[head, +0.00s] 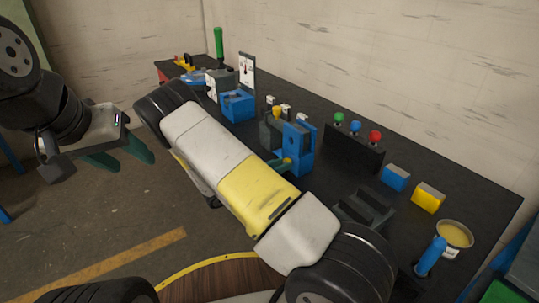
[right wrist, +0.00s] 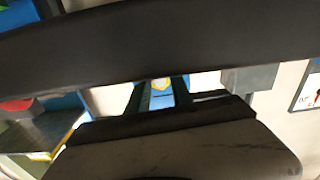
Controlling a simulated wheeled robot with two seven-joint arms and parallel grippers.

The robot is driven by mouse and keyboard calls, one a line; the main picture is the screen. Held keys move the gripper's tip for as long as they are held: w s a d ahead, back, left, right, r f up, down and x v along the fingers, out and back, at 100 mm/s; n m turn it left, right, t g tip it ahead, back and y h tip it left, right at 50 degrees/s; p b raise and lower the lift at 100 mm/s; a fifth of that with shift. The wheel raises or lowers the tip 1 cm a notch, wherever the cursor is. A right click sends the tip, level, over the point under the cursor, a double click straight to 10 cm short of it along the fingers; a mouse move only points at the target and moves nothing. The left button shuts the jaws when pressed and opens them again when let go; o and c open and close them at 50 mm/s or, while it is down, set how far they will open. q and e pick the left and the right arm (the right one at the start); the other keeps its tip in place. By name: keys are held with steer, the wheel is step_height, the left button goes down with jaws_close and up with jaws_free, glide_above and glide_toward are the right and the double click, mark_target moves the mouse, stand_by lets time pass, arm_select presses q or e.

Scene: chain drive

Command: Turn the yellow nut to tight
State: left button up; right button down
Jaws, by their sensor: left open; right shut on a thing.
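The yellow nut (right wrist: 160,84) shows in the right wrist view as a small yellow ring in front of blue, between the two dark fingers of my right gripper (right wrist: 162,92), which is shut on it. In the head view a small yellowish piece (head: 287,162), which looks like the nut, is at the lower left of an upright blue block (head: 299,145). My left gripper (head: 132,163) is open and empty at the left, over the floor and away from the bench.
The black bench (head: 460,180) runs along the wall. It carries a button box (head: 353,153) with green, blue and red knobs, a blue block (head: 396,178), a yellow block (head: 428,197), a yellow-topped cup (head: 454,235) and a gauge card (head: 247,75). My right arm crosses the front.

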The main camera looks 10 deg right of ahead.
steer(key=m, duration=0.4)
stand_by(0.3)
steer(key=c, duration=1.1)
jaws_free()
